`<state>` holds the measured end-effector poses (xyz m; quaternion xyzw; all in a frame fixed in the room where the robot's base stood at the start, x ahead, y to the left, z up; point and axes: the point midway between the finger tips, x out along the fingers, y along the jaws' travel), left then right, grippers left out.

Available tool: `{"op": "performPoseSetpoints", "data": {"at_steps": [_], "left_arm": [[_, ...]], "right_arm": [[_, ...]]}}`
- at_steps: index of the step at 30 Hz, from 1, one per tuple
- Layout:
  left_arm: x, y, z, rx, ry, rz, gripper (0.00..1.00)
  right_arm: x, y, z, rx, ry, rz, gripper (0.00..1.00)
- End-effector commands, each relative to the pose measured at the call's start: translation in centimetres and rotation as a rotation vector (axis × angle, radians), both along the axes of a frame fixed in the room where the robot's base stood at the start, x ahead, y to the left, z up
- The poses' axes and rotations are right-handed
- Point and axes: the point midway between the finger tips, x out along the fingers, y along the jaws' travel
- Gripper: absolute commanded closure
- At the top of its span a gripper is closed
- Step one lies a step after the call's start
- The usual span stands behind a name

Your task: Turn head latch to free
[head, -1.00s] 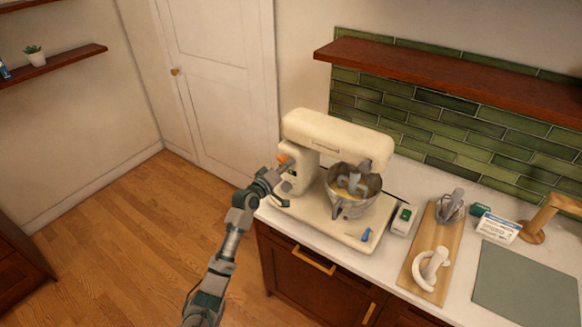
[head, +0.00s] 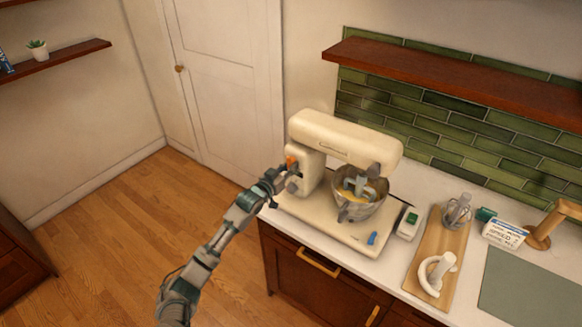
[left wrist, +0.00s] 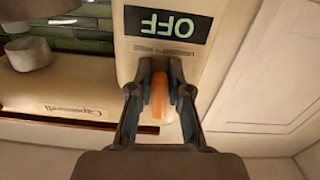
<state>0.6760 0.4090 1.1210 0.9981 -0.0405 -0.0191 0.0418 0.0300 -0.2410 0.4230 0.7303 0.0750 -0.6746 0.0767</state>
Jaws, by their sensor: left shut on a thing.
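The cream stand mixer (head: 335,135) stands on the counter with its head level over the steel bowl (head: 358,205). A small orange lever (head: 291,161), which I take to be the head latch, is on the left side of its column. It also shows in the left wrist view (left wrist: 158,100), below a label reading OFF (left wrist: 168,25) that appears upside down. My left gripper (head: 285,172) is at the lever, its two fingers closed on either side of it. The fingers hide part of the lever. My right gripper is not in view.
A wooden board (head: 435,265) with a whisk attachment (head: 457,212) and a white hook (head: 436,272) lies right of the mixer. A small box with a green switch (head: 409,222) stands between them. A brown shelf (head: 450,75) hangs above. The floor at left is clear.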

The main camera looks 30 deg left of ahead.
Motion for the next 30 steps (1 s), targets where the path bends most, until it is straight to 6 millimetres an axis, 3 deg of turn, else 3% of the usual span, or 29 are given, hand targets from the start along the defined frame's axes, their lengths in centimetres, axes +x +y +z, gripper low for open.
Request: {"op": "performPoseSetpoints", "data": {"at_steps": [1, 23, 24, 27, 30], "left_arm": [[0.05, 0.61, 2.73, 0.025, -0.055, 0.008, 1.0], [0.02, 0.45, 2.7, 0.102, -0.062, 0.006, 1.0], [0.02, 0.45, 2.7, 0.102, -0.062, 0.006, 0.75], [0.06, 0.39, 2.53, 0.102, -0.058, 0.005, 0.52], [0.16, 0.32, 2.15, 0.1, -0.052, 0.004, 0.52]], "right_arm": [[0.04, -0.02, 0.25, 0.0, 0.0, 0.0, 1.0], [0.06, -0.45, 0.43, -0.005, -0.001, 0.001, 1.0], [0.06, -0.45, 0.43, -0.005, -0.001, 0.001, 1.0], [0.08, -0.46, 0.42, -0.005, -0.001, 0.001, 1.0], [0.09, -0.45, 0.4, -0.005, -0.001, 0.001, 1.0]]}}
